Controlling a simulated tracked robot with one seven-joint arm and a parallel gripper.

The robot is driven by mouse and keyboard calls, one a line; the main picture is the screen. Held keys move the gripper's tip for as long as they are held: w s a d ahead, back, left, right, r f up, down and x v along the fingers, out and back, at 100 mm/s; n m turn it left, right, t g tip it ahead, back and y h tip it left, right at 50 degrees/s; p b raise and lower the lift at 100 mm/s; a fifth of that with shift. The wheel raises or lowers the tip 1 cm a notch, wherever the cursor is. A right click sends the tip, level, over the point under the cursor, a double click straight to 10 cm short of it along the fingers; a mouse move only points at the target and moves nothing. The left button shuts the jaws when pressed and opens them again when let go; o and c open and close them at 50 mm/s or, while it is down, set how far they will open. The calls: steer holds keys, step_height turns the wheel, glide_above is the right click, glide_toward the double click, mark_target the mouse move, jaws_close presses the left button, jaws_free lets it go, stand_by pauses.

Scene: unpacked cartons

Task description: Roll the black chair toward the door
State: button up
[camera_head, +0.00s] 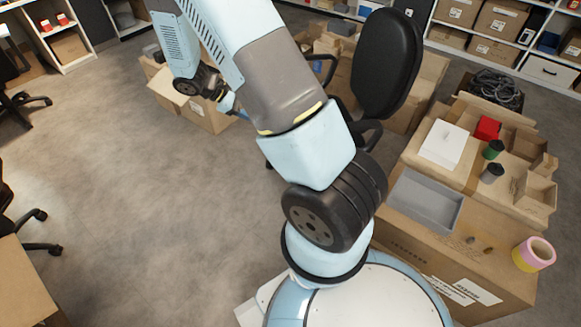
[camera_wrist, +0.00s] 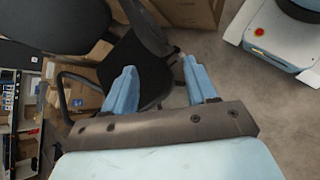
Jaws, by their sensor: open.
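The black chair's backrest (camera_head: 388,62) stands upright right of centre in the head view, among cartons. My arm hides most of its seat and base. In the wrist view the backrest (camera_wrist: 55,25) is at upper left, with the seat (camera_wrist: 138,62) and armrests near the middle. My gripper (camera_wrist: 160,82) is open, its two blue fingers spread in front of the seat with nothing between them. Whether a finger touches the chair cannot be told. No door shows in either view.
Cartons with a grey tray (camera_head: 425,200), cups and a tape roll (camera_head: 534,254) stand close on the right. An open carton (camera_head: 190,103) lies behind my forearm. Shelves line the back. The grey floor (camera_head: 130,190) at left is clear up to other chairs at the left edge.

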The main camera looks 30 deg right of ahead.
steer(key=s+d+f+n+t+h, duration=0.1)
steer(key=d+f+n+t+h, duration=0.1)
steer(key=f, duration=0.8)
steer(key=s+d+f+n+t+h, duration=0.1)
steer(key=d+f+n, duration=0.4)
steer(key=f, duration=0.6)
steer(key=s+d+f+n+t+h, duration=0.1)
steer(key=d+f+n+t+h, duration=0.2)
steer(key=f, duration=0.8)
steer(key=n+h, duration=0.2)
steer(key=n, duration=0.2)
steer(key=shift+s+d+f+h, duration=0.15)
steer(key=shift+s+f+h, duration=0.05)
steer(key=shift+s+h, duration=0.15)
steer(key=shift+d, duration=0.1)
steer(key=d, duration=0.4)
steer(key=w+d, duration=0.1)
steer(key=d, duration=0.8)
steer(key=shift+w+d, duration=0.25)
steer(key=shift+w, duration=0.15)
steer(key=shift+c, duration=0.5)
jaws_close()
steer(key=shift+w, duration=0.1)
steer(key=shift+r+t, duration=0.1)
steer(key=shift+t, duration=0.2)
